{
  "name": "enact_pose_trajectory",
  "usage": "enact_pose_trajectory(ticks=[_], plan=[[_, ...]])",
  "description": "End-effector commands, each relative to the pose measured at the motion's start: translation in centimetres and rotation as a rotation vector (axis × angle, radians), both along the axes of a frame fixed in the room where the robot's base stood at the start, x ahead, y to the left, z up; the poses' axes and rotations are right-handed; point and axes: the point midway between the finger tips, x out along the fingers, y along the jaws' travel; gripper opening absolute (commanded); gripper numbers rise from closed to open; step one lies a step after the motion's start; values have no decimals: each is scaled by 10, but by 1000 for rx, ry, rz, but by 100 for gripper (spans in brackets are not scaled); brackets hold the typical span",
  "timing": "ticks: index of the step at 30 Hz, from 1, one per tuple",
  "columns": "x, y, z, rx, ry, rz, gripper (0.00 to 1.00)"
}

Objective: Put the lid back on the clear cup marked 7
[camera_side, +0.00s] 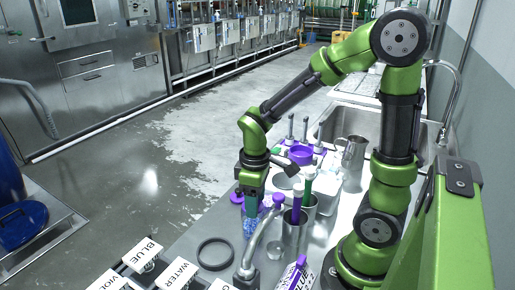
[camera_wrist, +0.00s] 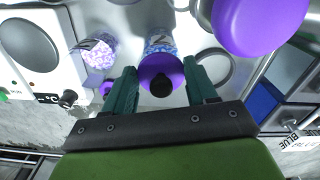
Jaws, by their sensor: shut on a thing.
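My gripper (camera_wrist: 160,78) has its two teal fingers either side of a purple lid (camera_wrist: 148,70) with a black knob. It is shut on this lid. A clear cup with blue and white beads (camera_wrist: 160,42) is right by the lid; a dark mark on it is too blurred to read surely. Whether the lid touches the rim cannot be told. A second clear cup with pale purple beads (camera_wrist: 98,56) stands to the left, with a dark mark. In the side view my gripper (camera_side: 252,208) points down, right over the blue-bead cup (camera_side: 249,226); the held lid is mostly hidden there.
A large purple round thing (camera_wrist: 258,20) is close at the upper right of the wrist view. Metal beakers (camera_side: 294,230), a curved metal pipe (camera_side: 253,248) and a dark ring (camera_side: 214,253) stand near. Cards marked BLUE (camera_side: 141,252) and WATER (camera_side: 177,272) are at the front left.

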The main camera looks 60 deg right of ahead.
Motion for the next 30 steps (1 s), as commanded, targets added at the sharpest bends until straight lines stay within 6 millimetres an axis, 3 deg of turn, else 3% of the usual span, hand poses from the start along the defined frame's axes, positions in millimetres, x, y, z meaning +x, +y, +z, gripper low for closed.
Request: enact_pose_trajectory(ticks=[10,11,16,22,25,30], plan=[[0,0,0,0,0,0,28],[0,0,0,0,0,0,61],[0,0,0,0,0,0,87],[0,0,0,0,0,0,87],[0,0,0,0,0,0,100],[0,0,0,0,0,0,100]])
